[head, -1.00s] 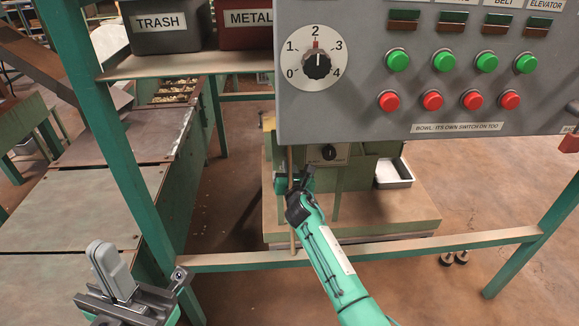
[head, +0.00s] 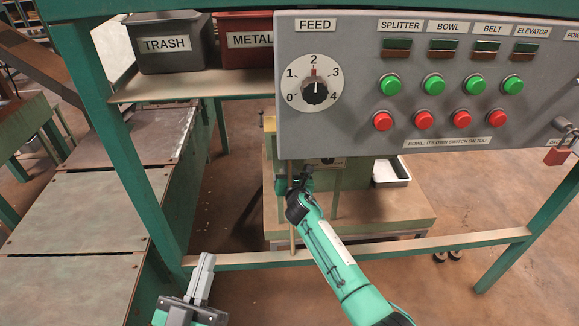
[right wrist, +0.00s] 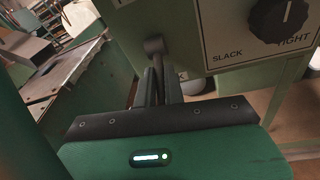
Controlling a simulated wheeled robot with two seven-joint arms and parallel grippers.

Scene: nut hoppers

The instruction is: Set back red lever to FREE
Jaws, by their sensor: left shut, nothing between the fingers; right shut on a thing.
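No lever that I can make out as red shows near my right gripper, and no FREE mark is readable. My right gripper (head: 300,178) is below the grey control panel (head: 300,120), in front of the green machine. In the right wrist view its fingers (right wrist: 157,80) are shut on a dark grey round-ended piece (right wrist: 154,45), beside a plate with a black knob (right wrist: 281,18) marked SLACK and TIGHT. Most of that piece is hidden by the fingers. My left gripper (head: 205,264) is shut and empty at the lower left, apart from everything.
The panel carries a FEED dial (head: 315,92) and several green and red buttons. A red piece (head: 557,156) hangs at its right end under a partly readable label. A green crossbar (head: 400,249) runs below my right gripper. TRASH (head: 165,62) and METAL (head: 250,57) bins stand on a shelf.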

